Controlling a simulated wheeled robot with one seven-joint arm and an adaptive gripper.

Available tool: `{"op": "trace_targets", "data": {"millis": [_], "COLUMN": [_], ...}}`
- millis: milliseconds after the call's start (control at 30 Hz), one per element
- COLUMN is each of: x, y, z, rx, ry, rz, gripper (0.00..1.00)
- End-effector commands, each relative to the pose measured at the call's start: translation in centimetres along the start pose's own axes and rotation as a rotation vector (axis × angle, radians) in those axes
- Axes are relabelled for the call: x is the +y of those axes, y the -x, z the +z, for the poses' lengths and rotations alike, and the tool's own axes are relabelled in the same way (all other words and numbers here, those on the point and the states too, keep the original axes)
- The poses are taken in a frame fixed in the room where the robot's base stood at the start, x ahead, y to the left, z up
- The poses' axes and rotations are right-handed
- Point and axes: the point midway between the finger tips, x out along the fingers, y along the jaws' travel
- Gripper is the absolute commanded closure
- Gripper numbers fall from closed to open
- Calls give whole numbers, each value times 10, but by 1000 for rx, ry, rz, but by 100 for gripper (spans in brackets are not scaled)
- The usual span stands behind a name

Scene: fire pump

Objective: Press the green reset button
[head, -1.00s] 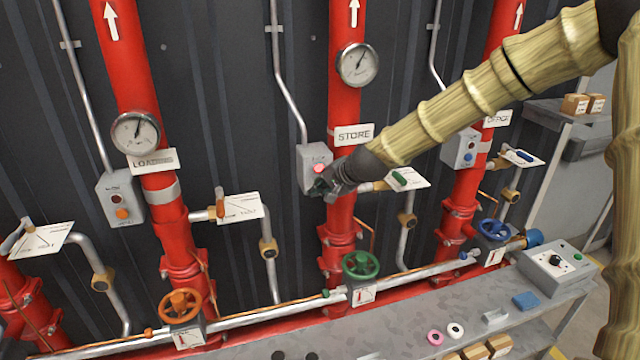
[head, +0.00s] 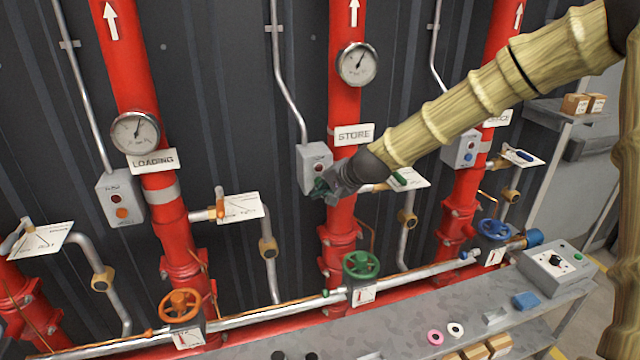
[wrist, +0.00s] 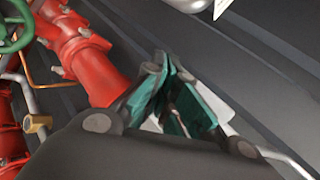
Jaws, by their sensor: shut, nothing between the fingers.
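The grey control box (head: 305,163) of the STORE riser is mounted left of the red pipe. Its upper round lamp (head: 319,168) looks dark. The green reset button is not visible; my gripper covers the lower face of the box. My gripper (head: 320,188) is shut, with its green fingertips at that lower face. Whether they touch it I cannot tell. In the wrist view the fingers (wrist: 182,100) are together, with a pale part of the box (wrist: 218,100) behind them.
The red STORE pipe (head: 343,120) stands close right of the gripper. A lever with a white plate (head: 412,178) and a green handwheel (head: 362,266) are nearby. Similar boxes are on the LOADING riser (head: 120,200) and the right riser (head: 461,150). A grey bench (head: 400,325) runs below.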

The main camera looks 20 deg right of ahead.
Motion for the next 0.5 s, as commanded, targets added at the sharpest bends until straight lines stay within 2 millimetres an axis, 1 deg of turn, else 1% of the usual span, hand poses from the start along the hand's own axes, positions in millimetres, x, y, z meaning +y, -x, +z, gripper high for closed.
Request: {"op": "trace_targets", "data": {"millis": [500], "x": [4], "y": [6], "z": [4], "rx": [-1], "ry": [0], "rz": [0], "gripper": [100]}}
